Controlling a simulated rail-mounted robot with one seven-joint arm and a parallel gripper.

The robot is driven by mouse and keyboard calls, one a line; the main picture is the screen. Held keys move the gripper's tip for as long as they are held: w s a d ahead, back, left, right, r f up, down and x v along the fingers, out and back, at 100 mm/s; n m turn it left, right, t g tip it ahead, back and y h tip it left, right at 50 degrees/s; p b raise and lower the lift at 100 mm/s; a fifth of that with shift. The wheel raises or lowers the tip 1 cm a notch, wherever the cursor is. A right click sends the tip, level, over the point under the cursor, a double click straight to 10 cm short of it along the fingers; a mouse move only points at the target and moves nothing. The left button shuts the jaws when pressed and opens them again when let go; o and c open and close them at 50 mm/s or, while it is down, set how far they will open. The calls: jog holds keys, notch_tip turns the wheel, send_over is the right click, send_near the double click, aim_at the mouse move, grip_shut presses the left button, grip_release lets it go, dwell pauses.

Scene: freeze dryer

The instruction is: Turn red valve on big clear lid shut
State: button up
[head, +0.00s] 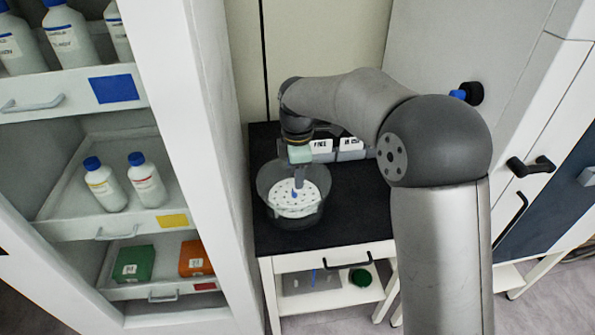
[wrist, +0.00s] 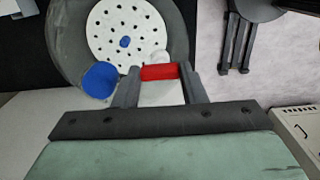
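The red valve (wrist: 160,72) shows in the wrist view between the two fingers of my gripper (wrist: 160,78) and fills the gap between them. My gripper looks shut on it, with a finger against each side. The big clear lid (wrist: 62,40) is a round see-through cover around a white perforated disc (wrist: 112,22). In the head view, the lid (head: 267,205) is on the black bench top, and my gripper (head: 298,182) points down over it. The red valve cannot be made out in the head view.
A blue round part (wrist: 100,80) sits just left of my gripper. Behind the lid are grey bins with white labels (head: 321,147). A shelf cabinet with bottles (head: 147,182) stands left, and a white cabinet with dark handles (head: 530,167) right. The bench front (head: 335,237) is clear.

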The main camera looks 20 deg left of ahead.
jog(key=shift+m, duration=0.3)
jog(key=m, duration=0.8)
jog(key=shift+m, duration=0.4)
jog(key=m, duration=0.4)
jog(key=shift+m, duration=2.2)
jog(key=o, duration=0.7)
